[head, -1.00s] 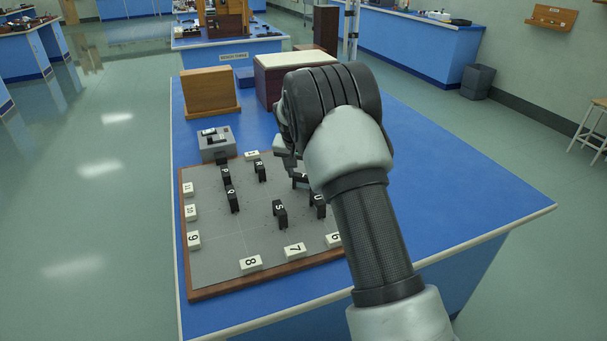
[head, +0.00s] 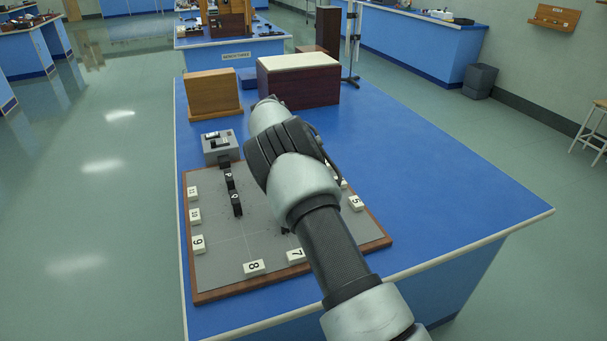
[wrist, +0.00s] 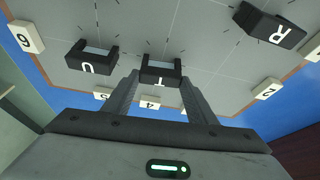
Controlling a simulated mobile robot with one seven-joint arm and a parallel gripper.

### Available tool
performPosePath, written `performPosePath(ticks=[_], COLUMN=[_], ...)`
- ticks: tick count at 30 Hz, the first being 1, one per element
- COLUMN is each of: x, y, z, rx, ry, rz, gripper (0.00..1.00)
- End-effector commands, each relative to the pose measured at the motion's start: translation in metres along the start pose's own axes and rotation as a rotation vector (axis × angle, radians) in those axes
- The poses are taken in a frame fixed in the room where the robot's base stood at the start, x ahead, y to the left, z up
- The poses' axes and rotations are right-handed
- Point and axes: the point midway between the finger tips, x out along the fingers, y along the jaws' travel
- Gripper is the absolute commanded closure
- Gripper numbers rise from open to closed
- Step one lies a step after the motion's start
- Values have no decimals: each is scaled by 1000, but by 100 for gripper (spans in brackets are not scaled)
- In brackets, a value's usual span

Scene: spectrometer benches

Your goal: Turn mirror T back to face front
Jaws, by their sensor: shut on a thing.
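Mirror T (wrist: 161,73) is a small black block with a white T on one side, standing on the grey board. In the wrist view my gripper (wrist: 161,80) has one finger on each side of it, shut on it. The letter side is turned toward the wrist camera. In the head view my arm hides mirror T and the fingertips.
Mirror U (wrist: 92,62) stands left of T and mirror R (wrist: 268,26) right of it in the wrist view. Mirrors P (head: 229,180) and Q (head: 237,204) stand on the board (head: 225,262), with numbered white blocks along its edge. A grey box (head: 219,146) and wooden blocks stand behind.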

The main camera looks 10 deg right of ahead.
Motion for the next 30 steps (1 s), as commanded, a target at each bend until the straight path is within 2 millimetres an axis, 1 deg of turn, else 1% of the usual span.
performPosePath(ticks=[9, 23, 24, 27, 30], x=[0, 0, 0, 0, 0], y=[-1, -1, -1, -1, -1], z=[1, 1, 1, 1, 0], rx=[86, 99, 99, 98, 98], ry=[-2, -3, -3, -3, -2], rz=[36, 41, 41, 41, 40], gripper=[71, 71, 45, 30, 30])
